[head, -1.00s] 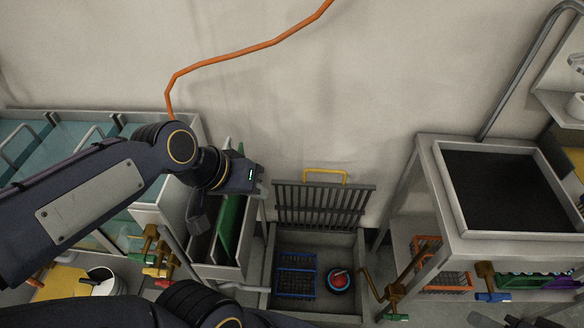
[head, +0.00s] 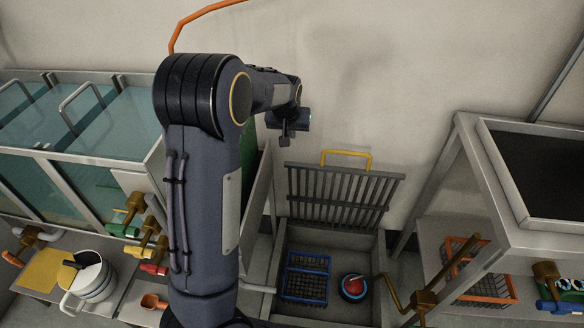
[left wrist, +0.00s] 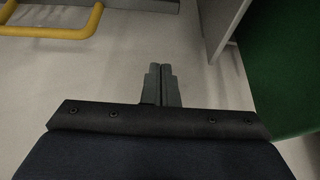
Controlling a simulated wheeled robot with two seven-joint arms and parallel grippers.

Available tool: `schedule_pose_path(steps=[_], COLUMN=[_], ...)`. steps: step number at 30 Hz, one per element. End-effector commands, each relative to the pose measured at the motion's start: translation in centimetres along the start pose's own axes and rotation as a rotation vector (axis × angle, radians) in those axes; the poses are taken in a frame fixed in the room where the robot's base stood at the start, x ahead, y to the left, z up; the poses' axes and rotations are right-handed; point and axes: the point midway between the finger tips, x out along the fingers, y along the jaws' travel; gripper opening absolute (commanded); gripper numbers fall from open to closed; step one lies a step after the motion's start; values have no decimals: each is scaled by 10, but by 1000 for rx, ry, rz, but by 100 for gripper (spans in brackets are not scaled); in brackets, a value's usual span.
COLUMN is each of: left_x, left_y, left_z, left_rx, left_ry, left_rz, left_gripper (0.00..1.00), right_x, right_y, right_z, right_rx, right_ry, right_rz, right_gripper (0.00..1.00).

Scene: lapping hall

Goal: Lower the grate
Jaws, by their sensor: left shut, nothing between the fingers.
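The grate (head: 341,196) is a dark barred panel standing raised and tilted back at the rear of the sunken grey pit (head: 374,268). Its yellow handle (head: 346,153) is on its top edge, and part of that handle shows at the upper left in the left wrist view (left wrist: 50,29). My left gripper (head: 284,143) is left of the handle and a little higher in the picture, apart from it. Its fingers show together and empty in the left wrist view (left wrist: 160,70). My right gripper is not in view.
In the pit are a blue wire basket (head: 306,277) and a round red and blue thing (head: 354,287). A bench with a dark top (head: 490,205) stands at the right. Tanks with teal panels (head: 105,130), brass valves and a white pot (head: 91,277) are at the left.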

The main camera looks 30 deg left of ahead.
Motion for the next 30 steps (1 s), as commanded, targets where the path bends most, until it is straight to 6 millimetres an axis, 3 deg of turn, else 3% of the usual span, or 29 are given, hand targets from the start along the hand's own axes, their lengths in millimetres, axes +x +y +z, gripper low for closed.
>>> schedule_pose_path(steps=[1, 8, 20, 30], left_x=[11, 33, 117, 101], left_y=[1, 0, -2, -1], left_z=[-2, -4, -4, 30], left_rx=[9, 14, 13, 14], left_ry=[7, 9, 8, 11], left_rz=[-14, -27, -26, -22], left_gripper=[0, 0, 0, 0], right_x=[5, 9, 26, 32], right_y=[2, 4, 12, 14], right_z=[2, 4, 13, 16], right_rx=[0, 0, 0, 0], right_ry=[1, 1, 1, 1], right_rz=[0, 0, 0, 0], right_gripper=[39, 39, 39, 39])
